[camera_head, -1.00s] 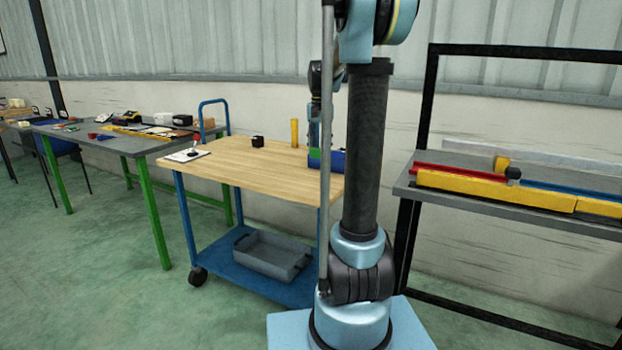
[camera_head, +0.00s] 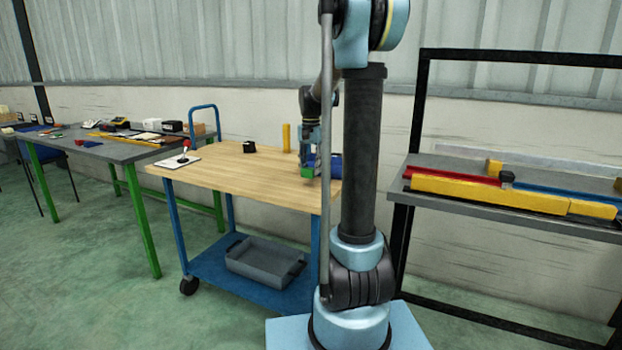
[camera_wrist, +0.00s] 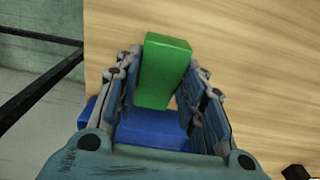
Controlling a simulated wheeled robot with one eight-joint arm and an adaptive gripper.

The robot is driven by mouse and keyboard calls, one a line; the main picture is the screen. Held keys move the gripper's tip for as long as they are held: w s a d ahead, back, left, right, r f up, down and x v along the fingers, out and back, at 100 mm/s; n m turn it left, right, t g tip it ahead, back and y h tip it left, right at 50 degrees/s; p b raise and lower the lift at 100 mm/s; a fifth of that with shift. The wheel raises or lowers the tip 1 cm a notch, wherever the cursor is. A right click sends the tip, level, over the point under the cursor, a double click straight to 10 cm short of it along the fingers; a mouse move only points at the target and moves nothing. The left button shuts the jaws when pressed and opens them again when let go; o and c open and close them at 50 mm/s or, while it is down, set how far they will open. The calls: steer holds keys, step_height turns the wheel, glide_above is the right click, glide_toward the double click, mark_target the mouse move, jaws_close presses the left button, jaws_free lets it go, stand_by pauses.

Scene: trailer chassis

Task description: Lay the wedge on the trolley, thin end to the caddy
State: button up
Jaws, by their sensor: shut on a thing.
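A green block, the wedge (camera_wrist: 163,72), is between my gripper's fingers in the wrist view. My gripper (camera_wrist: 160,85) is shut on it. In the head view the wedge (camera_head: 308,171) shows as a small green patch below my gripper (camera_head: 309,160), at the right part of the wooden trolley top (camera_head: 225,171). I cannot tell which end of the wedge is thin, or whether it touches the top. The blue caddy (camera_head: 335,165) is close beside it, partly hidden by my arm. Its blue surface (camera_wrist: 150,131) also shows between and below the fingers in the wrist view.
A grey bin (camera_head: 262,262) is on the lower shelf. A black-framed rack (camera_head: 480,196) stands to the right.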

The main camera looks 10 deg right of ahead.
steer(key=shift+f, duration=2)
steer(key=o, duration=1.1)
step_height(320, 180, up, 12)
steer(key=shift+s+f, duration=0.1)
steer(key=n, duration=0.2)
glide_toward(311, 175)
steer(key=s+f, duration=0.1)
steer(key=s, duration=0.5)
steer(key=s+f+n+t, duration=0.1)
steer(key=s+f+n, duration=0.1)
steer(key=s+f, duration=0.7)
steer(key=s+f+n+t, duration=0.1)
steer(key=s+f+n, duration=0.2)
steer(key=s+f, duration=0.6)
steer(key=s, duration=0.6)
steer(key=shift+s+d+f, duration=0.25)
steer(key=shift+s+d, duration=0.15)
